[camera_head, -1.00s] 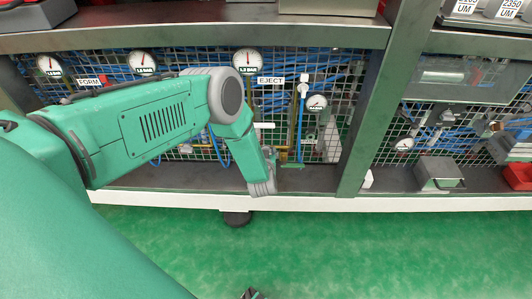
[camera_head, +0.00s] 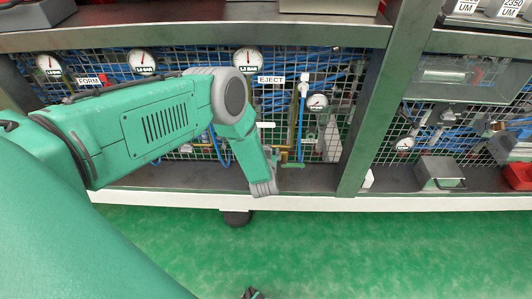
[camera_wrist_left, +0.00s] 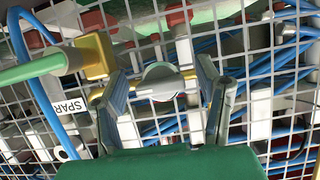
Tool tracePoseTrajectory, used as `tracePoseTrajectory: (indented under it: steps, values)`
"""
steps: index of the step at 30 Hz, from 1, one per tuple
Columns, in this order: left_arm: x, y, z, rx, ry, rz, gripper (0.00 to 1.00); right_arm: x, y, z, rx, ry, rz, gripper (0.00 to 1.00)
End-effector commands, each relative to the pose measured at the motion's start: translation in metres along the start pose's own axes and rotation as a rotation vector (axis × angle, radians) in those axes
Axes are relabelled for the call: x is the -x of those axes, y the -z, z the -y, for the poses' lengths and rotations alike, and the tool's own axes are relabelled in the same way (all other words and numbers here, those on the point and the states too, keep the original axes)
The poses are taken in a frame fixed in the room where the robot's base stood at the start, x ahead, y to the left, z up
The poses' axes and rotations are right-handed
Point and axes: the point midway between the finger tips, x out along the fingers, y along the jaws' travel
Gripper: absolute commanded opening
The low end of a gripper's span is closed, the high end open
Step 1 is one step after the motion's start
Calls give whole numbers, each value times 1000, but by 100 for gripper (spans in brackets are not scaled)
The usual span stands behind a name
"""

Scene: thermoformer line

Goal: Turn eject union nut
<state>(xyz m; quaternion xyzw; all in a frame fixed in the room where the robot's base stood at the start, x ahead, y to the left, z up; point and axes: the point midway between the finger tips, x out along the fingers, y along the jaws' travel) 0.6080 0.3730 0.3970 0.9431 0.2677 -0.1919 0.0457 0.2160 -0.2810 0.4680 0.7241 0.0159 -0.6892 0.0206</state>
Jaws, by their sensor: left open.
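In the left wrist view, my left gripper (camera_wrist_left: 160,92) is open, one finger on each side of a pale round fitting (camera_wrist_left: 160,82) that looks like the union nut. The fitting sits on a short line with yellow, brass-like parts at both sides. The fingers appear to straddle it; whether they touch it I cannot tell. In the head view my left arm reaches down below the EJECT label (camera_head: 271,80), and its wrist hides the gripper and the nut.
A wire mesh panel (camera_wrist_left: 262,100) with blue hoses (camera_wrist_left: 285,65) lies behind the fitting. A green tube (camera_wrist_left: 30,68) runs into a yellow block (camera_wrist_left: 93,55) beside the left finger. In the head view, gauges (camera_head: 247,60) and a steel frame post (camera_head: 375,100) stand around the arm.

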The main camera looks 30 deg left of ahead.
Motion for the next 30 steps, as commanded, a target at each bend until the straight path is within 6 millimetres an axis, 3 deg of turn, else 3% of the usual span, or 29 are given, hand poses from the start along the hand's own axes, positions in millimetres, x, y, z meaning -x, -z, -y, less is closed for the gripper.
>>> tracePoseTrajectory:
  steps: [8,21,30]
  values:
    - [20,1,-1,0,-2,0,59,1,-2,0,0,0,-3,0]
    - [105,-1,-1,-1,-1,2,59,1,-1,0,0,0,-3,0]
    - [119,-2,0,0,0,1,59,1,-1,0,0,0,-3,0]
